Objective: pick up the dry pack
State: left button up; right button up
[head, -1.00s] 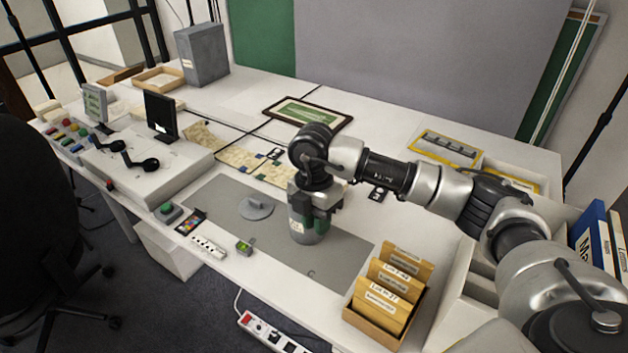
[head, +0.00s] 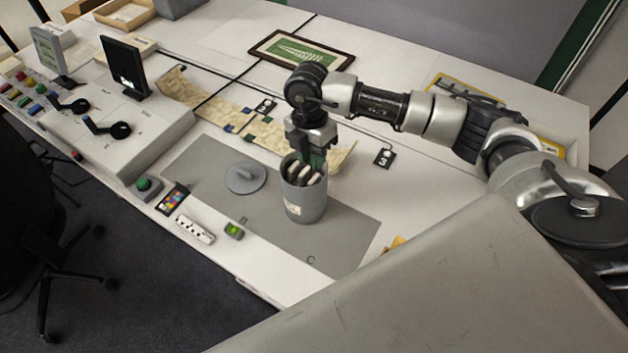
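A grey canister (head: 304,202) stands upright and open on the grey mat. Several pale, rounded packs (head: 304,174) stand in it, their tops showing at the mouth; I take the dry pack to be among these. My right gripper (head: 314,160) points down at the canister's far rim, right behind or among the packs. Its fingertips are partly hidden, and I cannot tell whether they touch a pack or how far apart they are. A round grey lid (head: 246,178) with a handle lies on the mat left of the canister. My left gripper is not in view.
A large grey surface covers the lower right. A long patterned strip (head: 262,133) and a framed green picture (head: 300,50) lie behind the canister. A power strip (head: 195,229) and a small green-lit device (head: 234,230) lie in front. The mat (head: 330,246) is bare right of the canister.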

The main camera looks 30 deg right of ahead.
aim_at(314, 177)
jog(key=shift+f+p, duration=0.3)
jog(key=shift+f, duration=0.35)
jog(key=f, duration=0.1)
jog(key=s+f+p, duration=0.1)
jog(key=f, duration=0.2)
jog(key=shift+s+a+f, duration=0.1)
jog(key=shift+s+a, duration=0.05)
jog(key=shift+s, duration=0.1)
jog(key=shift+f, duration=0.15)
jog(key=shift+w+f, duration=0.15)
jog(key=shift+w, duration=0.4)
jog(key=shift+c, duration=0.3)
jog(key=shift+d, duration=0.2)
jog(key=shift+c, duration=1.1)
grip_shut()
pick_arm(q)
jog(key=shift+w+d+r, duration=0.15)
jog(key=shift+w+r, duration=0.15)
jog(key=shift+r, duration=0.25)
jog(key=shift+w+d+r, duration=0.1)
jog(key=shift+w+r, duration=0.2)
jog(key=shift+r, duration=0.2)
pick_arm(e)
jog(key=shift+s+a+r, duration=0.1)
jog(key=shift+s+r, duration=0.05)
jog(key=shift+r, duration=0.05)
